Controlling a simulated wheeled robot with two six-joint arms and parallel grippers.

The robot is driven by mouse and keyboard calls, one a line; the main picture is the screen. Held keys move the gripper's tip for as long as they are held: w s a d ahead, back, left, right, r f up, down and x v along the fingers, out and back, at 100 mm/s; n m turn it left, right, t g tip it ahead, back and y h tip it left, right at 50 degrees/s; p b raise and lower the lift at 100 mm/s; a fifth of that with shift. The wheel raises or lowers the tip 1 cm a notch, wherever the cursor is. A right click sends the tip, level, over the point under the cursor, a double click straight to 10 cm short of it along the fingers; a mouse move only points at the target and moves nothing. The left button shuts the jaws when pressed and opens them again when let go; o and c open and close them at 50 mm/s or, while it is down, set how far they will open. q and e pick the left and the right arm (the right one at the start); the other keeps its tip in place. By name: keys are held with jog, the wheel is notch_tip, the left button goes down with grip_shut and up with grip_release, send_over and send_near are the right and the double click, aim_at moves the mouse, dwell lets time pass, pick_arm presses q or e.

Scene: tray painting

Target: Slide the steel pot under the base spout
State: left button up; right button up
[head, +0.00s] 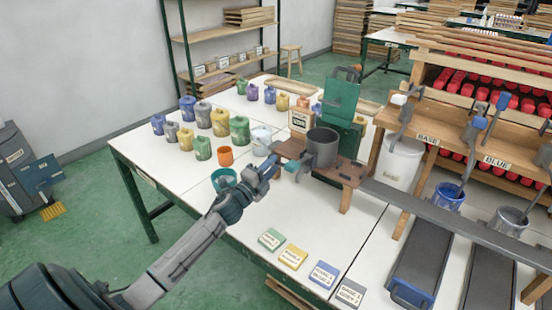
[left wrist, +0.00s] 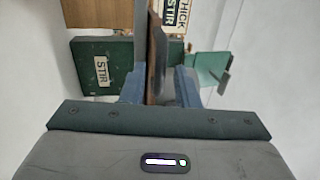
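The grey steel pot (head: 322,148) stands upright on a small brown wooden stand (head: 352,172) at the middle of the white table. My left gripper (head: 272,167) is just left of the pot, at the stand's left end. In the left wrist view its two blue fingers (left wrist: 160,88) are apart, with a brown board edge and a dark grey piece showing in line with the gap. I cannot tell whether they touch the fingers. The BASE label (head: 428,138) is on the wooden rack to the right, above a white bucket (head: 398,162). The spout itself is not clear. My right gripper is not in view.
A grey rail (head: 450,222) runs from the stand to the right, past the rack. A green box (head: 340,98) stands behind the pot. Several coloured jugs and a teal cup (head: 224,180) are on the left. Labelled cards (head: 293,257) lie at the table's front.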

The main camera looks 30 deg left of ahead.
pick_arm(q)
jog(key=shift+p+x, duration=1)
jog(key=shift+x, duration=0.4)
grip_shut()
